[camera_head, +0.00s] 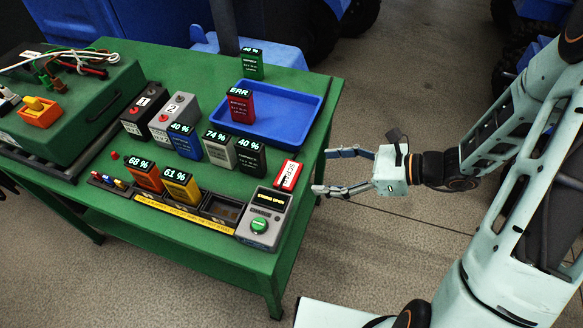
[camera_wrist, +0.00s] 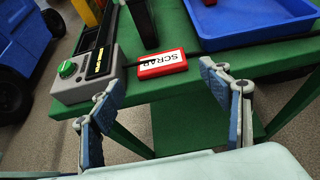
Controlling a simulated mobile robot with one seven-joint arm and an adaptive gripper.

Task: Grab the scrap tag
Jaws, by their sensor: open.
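The scrap tag (camera_head: 288,176) is a red block with a white label, lying near the right edge of the green table in the head view. In the wrist view the scrap tag (camera_wrist: 161,63) lies flat with "SCRAP" readable upside down, beyond and between my fingertips. My gripper (camera_head: 322,171) is open and empty at the table's right edge, with its fingers pointing toward the tag. In the wrist view my gripper (camera_wrist: 163,86) has its two blue-padded fingers spread wide. There is a gap between the fingers and the tag.
A grey box with a green button (camera_head: 264,220) stands close beside the tag. A dark battery block (camera_head: 249,157) stands behind it. A blue tray (camera_head: 272,112) holding a red "ERR" block (camera_head: 240,105) lies farther back.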

